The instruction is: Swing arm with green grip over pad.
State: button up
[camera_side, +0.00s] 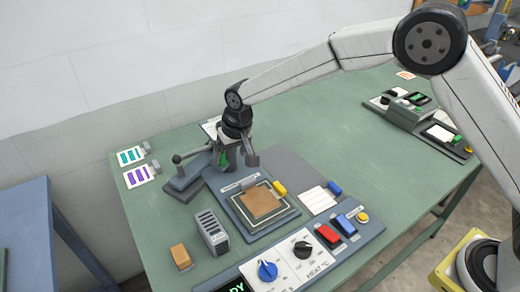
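The green grip (223,158) shows as a small green piece just below my wrist, at the far side of the pad. My gripper (236,155) points down there, right at the grip, and partly hides it and the swing arm. I cannot tell whether the fingers touch the grip or are shut on it. A grey bar with a round knob (177,159) sticks out to the left of the gripper, above a dark blue-grey base (187,180). The pad (286,216) is a framed plate in front and to the right, with a tan square (261,202) on it.
A control panel with a blue knob (268,270), black knob (302,249) and red switch (328,234) lies in front. The green table (360,150) is clear at the right middle.

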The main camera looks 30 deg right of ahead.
jog(key=shift+d, duration=0.15)
jog(key=shift+s+d, duration=0.15)
jog(key=shift+d, duration=0.45)
jog(key=shift+d, duration=0.5)
jog(key=shift+s+d, duration=0.1)
jog(key=shift+d, duration=0.45)
